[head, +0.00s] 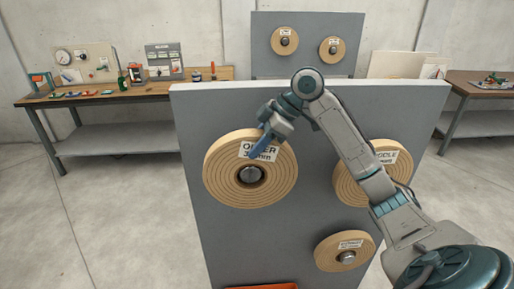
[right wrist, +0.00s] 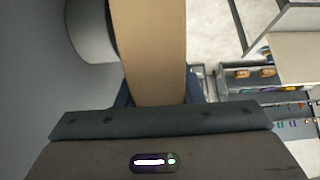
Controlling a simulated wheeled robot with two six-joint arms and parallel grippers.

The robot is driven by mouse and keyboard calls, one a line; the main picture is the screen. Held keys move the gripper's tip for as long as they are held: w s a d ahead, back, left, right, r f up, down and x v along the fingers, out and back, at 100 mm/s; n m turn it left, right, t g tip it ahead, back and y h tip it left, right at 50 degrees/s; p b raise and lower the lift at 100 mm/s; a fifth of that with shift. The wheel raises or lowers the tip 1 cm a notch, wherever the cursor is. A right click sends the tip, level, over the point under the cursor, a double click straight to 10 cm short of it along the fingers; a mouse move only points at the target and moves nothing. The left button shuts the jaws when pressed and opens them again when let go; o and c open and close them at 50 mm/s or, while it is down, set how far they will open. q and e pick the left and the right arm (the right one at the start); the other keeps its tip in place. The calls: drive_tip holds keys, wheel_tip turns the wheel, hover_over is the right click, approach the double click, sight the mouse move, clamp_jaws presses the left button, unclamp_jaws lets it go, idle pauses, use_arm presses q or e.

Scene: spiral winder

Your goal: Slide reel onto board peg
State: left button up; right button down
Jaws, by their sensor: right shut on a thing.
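A large tan wooden reel (head: 222,181), with a label that reads roughly "OUTER", is in front of the upper left of the grey board (head: 215,235). A metal peg end (head: 251,175) shows in its centre hole. My right gripper (head: 261,146) is shut on the reel's upper rim, beside the label. In the right wrist view the reel (right wrist: 150,50) is seen edge-on between the fingers. A grey cylinder (right wrist: 88,30) stands between the board (right wrist: 40,110) and the reel there. My left gripper is not in view.
A "MIDDLE" reel (head: 385,165), partly behind my right arm, and a smaller reel (head: 343,252) hang on the board's right side. An orange edge (head: 262,286) shows at the bottom. Behind are a workbench (head: 120,97), a second board (head: 310,60) with two reels, and a table (head: 470,95).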

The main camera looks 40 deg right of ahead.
drive_tip(key=shift+w+d, duration=0.35)
drive_tip(key=shift+w, duration=0.25)
drive_tip(key=shift+w+d, duration=0.3)
drive_tip(key=shift+w, duration=0.25)
drive_tip(key=shift+w+d+f, duration=0.1)
drive_tip(key=shift+w+d, duration=0.05)
drive_tip(key=shift+w, duration=0.05)
drive_tip(key=c, duration=0.9)
unclamp_jaws()
drive_tip(key=shift+f, duration=0.1)
drive_tip(key=b+v, duration=0.3)
drive_tip(key=v, duration=0.7)
drive_tip(key=shift+s+r, duration=0.15)
drive_tip(key=shift+r, duration=0.2)
